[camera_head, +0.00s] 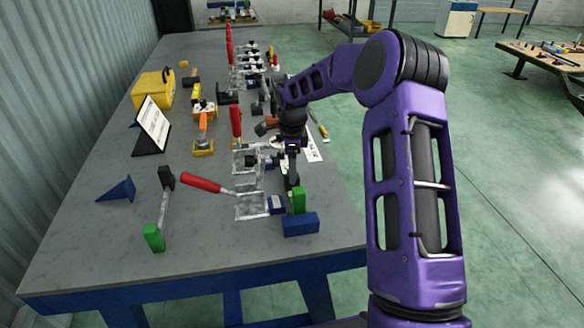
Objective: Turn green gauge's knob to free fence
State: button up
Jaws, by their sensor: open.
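A green upright piece (299,199) stands against a blue block (300,223) near the table's front right edge. It may be the green gauge, but I cannot make out a knob or tell which part is the fence. My gripper (293,182) points down just above and behind the green piece. Its jaws are open, and their tips are small and partly dark, so I cannot tell whether they touch the piece.
A red-handled metal clamp (200,182) and a green-handled hammer (154,236) lie to the left on the grey table (105,262). Several more red-handled clamps stand in a row behind. A black sign stand (150,128) and yellow box (153,90) are at the far left.

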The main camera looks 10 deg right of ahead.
grip_shut()
dwell(0.5)
jog(key=n, duration=0.4)
jog(key=shift+w+r+n, duration=0.1)
jog(key=shift+n, duration=0.3)
jog(key=n+p, duration=0.1)
jog(key=n, duration=0.3)
jog(key=shift+n, duration=0.3)
jog(key=n, duration=0.4)
jog(key=shift+n+p, duration=0.3)
jog(key=shift+p, duration=0.05)
jog(key=shift+n, duration=1.9)
